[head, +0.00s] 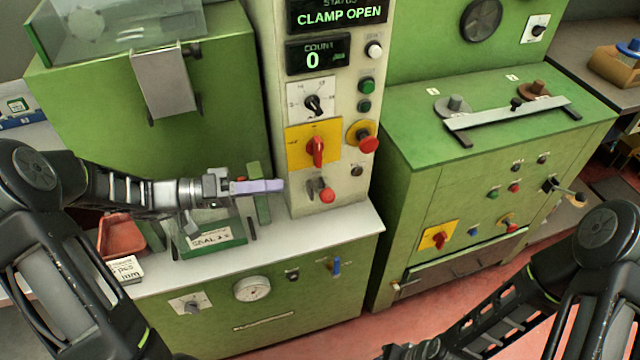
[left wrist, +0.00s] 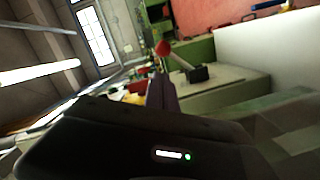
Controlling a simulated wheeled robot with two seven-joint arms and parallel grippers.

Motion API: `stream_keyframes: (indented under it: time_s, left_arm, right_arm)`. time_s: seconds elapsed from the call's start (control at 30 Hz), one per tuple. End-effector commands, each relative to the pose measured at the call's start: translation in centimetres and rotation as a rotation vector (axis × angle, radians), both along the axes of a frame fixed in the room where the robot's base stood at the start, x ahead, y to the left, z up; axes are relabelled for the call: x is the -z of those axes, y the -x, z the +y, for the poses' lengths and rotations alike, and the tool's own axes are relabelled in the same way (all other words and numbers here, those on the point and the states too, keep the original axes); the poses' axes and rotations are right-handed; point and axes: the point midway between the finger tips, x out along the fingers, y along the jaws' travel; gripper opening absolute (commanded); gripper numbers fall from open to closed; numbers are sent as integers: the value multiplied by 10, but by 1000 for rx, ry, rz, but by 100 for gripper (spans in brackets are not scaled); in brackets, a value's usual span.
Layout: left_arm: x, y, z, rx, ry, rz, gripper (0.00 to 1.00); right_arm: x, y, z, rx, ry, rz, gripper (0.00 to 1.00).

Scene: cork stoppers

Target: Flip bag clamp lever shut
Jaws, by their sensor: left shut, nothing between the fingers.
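The bag clamp lever (head: 326,194) has a red ball knob and sits low on the pale control column, below the yellow-plated red switch. In the left wrist view the lever's red knob (left wrist: 162,47) stands on a metal rod that slants down to a dark base (left wrist: 198,73). The status display (head: 339,15) reads CLAMP OPEN. My left gripper (head: 281,186) is shut and empty, its fingertips pointing right, just left of the lever with a small gap apparent. In the left wrist view its fingers (left wrist: 161,88) point toward the knob. My right gripper is out of view.
A red push button (head: 368,144) and a red rotary switch (head: 316,150) are above the lever. A green SEAL box (head: 208,240) and a red tray (head: 122,236) stand under my left arm. The pale worktop (head: 330,226) below the lever is clear.

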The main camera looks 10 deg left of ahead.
Motion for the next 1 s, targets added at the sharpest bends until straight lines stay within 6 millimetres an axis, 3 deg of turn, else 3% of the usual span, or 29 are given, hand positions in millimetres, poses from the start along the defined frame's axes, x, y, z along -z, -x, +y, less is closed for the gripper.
stream_keyframes:
  time_s: [0.27,0.73,1.0]
  left_arm:
    - [0,-3,-9,4,-1,0,0]
    - [5,-33,-75,6,-1,1,0]
    - [7,-42,-91,2,-2,0,0]
  right_arm:
    - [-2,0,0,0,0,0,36]
    - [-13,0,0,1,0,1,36]
    - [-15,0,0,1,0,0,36]
